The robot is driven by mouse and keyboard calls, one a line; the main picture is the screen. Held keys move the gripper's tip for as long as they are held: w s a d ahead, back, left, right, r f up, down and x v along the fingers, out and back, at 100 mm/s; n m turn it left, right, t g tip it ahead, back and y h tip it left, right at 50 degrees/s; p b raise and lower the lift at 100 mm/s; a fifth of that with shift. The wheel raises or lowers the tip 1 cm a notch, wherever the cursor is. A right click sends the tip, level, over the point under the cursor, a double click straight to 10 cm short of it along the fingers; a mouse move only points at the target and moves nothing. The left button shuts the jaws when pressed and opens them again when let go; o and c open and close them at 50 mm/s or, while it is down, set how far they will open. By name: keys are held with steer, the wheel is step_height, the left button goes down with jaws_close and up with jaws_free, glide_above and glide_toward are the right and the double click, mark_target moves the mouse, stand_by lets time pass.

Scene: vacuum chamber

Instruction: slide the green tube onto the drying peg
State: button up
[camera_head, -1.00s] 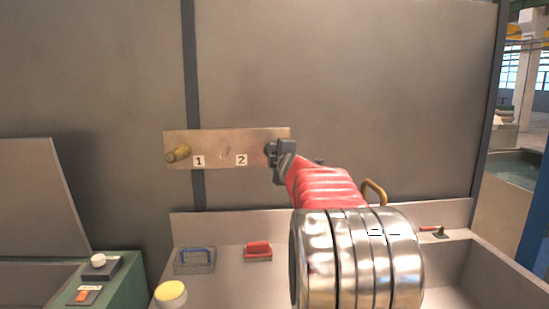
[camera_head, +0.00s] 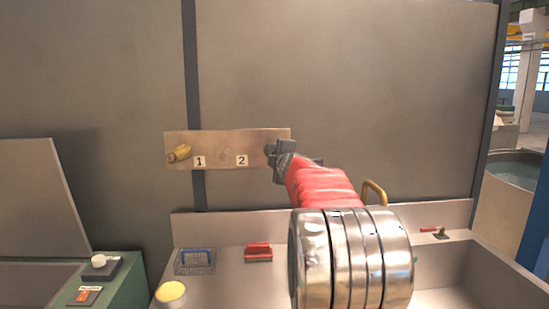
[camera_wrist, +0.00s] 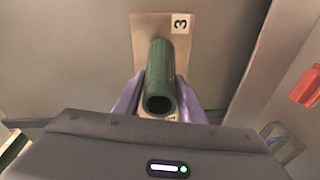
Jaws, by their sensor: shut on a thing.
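The green tube (camera_wrist: 161,80) is in the wrist view, between the two purple-grey fingers of my gripper (camera_wrist: 158,98). Its open, dark end faces the camera and its far end points at the metal plate (camera_wrist: 148,25) by the label 3. I cannot see a peg there, nor tell whether the tube is around one. In the head view my gripper (camera_head: 279,151) is at the right end of the peg plate (camera_head: 210,138); it hides that end and the tube. A yellow-brass peg or sleeve (camera_head: 179,153) sticks out beside label 1. Beside label 2 only a faint round mark shows.
Below the plate is a bench with a wire basket (camera_head: 195,261), a red block-like item (camera_head: 258,251) and a yellow-topped round item (camera_head: 171,293). A red-handled tool (camera_head: 436,231) lies at right. A green control box (camera_head: 110,285) stands at left.

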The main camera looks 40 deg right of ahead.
steer(key=shift+w+d, duration=0.15)
steer(key=shift+w, duration=0.1)
steer(key=shift+w+d+f, duration=0.1)
steer(key=shift+w+d, duration=0.3)
steer(key=shift+w, duration=0.15)
steer(key=shift+w+d, duration=0.2)
steer(key=shift+w, duration=0.1)
steer(key=shift+w+d+f, duration=0.1)
steer(key=shift+w+d, duration=0.1)
steer(key=shift+w, duration=0.05)
steer(key=shift+w+d, duration=0.25)
steer(key=shift+w, duration=0.15)
steer(key=o, duration=1.4)
steer(key=shift+s, duration=0.15)
steer(key=v, duration=1.3)
steer(key=shift+s+a+f, duration=0.15)
steer(key=shift+s+a, duration=0.1)
